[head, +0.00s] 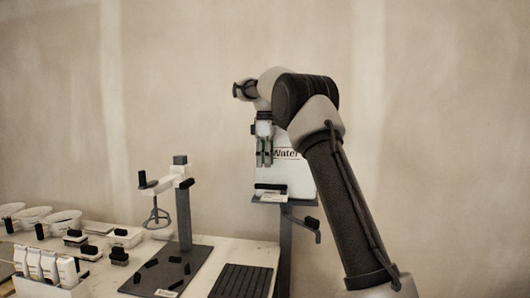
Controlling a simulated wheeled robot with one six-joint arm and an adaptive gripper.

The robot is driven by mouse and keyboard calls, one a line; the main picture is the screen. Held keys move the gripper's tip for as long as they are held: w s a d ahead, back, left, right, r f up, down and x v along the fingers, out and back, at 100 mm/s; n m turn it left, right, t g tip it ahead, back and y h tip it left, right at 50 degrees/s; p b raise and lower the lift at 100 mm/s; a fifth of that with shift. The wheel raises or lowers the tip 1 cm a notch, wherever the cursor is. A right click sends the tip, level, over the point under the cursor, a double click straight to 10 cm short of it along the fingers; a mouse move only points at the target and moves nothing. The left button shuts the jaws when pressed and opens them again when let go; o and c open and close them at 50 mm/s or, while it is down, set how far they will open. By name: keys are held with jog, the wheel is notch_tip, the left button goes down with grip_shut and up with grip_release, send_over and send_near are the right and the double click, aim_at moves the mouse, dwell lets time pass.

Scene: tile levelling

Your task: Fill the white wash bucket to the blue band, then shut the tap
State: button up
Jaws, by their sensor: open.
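A white water container (297,180) marked "Water" stands on a dark shelf on a post, against the wall. My gripper (264,163) points down in front of the container's left part, with its fingers open and nothing seen between them. A small white and dark piece (270,188) is low at the container's front, below my fingers; I cannot tell whether it is the tap. I cannot make out a white bucket with a blue band. My arm hides the container's right side.
The white bench (215,248) holds a mixing stand (184,215) with a hanging whisk, a dark ribbed mat (242,281), several white bowls (62,220), black-handled tools (120,256) and a box of white packets (45,290). The wall behind is bare.

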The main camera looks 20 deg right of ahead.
notch_tip(320, 180, up, 4)
jog(key=shift+f, duration=0.1)
dwell(0.4)
jog(key=s+a+r+m+t, duration=0.2)
jog(key=s+m, duration=0.4)
jog(key=s, duration=1.7)
jog(key=s+f+m+t, duration=0.1)
jog(key=s+f+m, duration=0.1)
jog(key=s+f, duration=0.5)
jog(key=s+f+m+t, duration=0.1)
jog(key=s+f+m, duration=0.2)
jog(key=s+f, duration=0.4)
jog(key=s, duration=0.5)
jog(key=shift+s+a+f, duration=0.25)
jog(key=shift+a, duration=0.05)
